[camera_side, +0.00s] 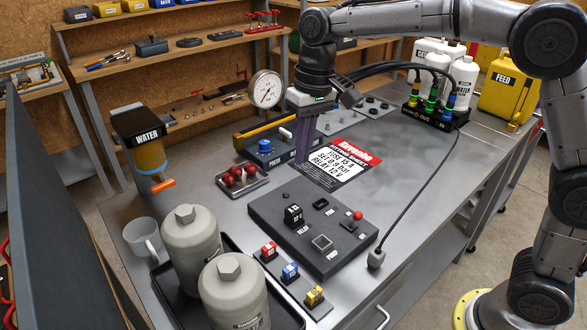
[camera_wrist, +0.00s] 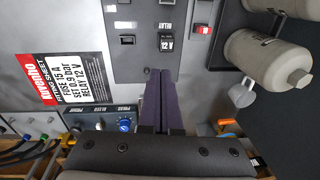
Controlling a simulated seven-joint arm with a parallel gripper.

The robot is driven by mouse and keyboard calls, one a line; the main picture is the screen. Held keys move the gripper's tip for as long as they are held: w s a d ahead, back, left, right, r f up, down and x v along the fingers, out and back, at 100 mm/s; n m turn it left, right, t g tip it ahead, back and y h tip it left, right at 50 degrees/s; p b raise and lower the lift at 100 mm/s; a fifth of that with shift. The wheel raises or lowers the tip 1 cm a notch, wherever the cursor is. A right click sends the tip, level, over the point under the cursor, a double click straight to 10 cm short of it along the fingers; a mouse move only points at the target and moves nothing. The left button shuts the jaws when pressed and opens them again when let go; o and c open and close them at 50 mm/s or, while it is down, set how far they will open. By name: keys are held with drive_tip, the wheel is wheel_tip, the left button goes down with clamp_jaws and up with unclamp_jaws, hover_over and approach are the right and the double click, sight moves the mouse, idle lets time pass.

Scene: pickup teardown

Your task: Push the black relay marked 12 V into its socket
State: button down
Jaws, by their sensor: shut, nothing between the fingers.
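The black relay (camera_side: 293,215) stands upright at the left part of the dark grey panel (camera_side: 350,245), rising above the panel's face. In the wrist view the relay (camera_wrist: 167,43) shows its white 12 V marking. Its socket is hidden beneath it, and I cannot tell how deep it sits. My gripper (camera_side: 304,160) is shut and empty, its purple fingers pointing down behind the panel and above the bench, apart from the relay. In the wrist view the fingertips (camera_wrist: 161,72) appear just below the relay in the picture.
A fixing sheet (camera_side: 342,163) lies behind the panel. A red knob (camera_side: 357,215) and a square recess (camera_side: 322,242) are on the panel. Red, blue and yellow small blocks (camera_side: 290,271) stand in front. Grey canisters (camera_side: 190,250) stand front left; a dish of red balls (camera_side: 240,180) lies left.

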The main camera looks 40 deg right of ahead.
sight(293, 209)
drive_tip(key=a+f+m, duration=0.1)
drive_tip(key=m, duration=0.4)
drive_tip(key=f+m, duration=0.1)
drive_tip(key=m, duration=0.5)
drive_tip(key=a+f+m+h, duration=0.1)
drive_tip(key=m, duration=0.5)
drive_tip(key=shift+s+a+f+g, duration=0.2)
drive_tip(key=shift+s+a+g, duration=0.05)
drive_tip(key=shift+a+g, duration=0.1)
drive_tip(key=shift+f, duration=3.45)
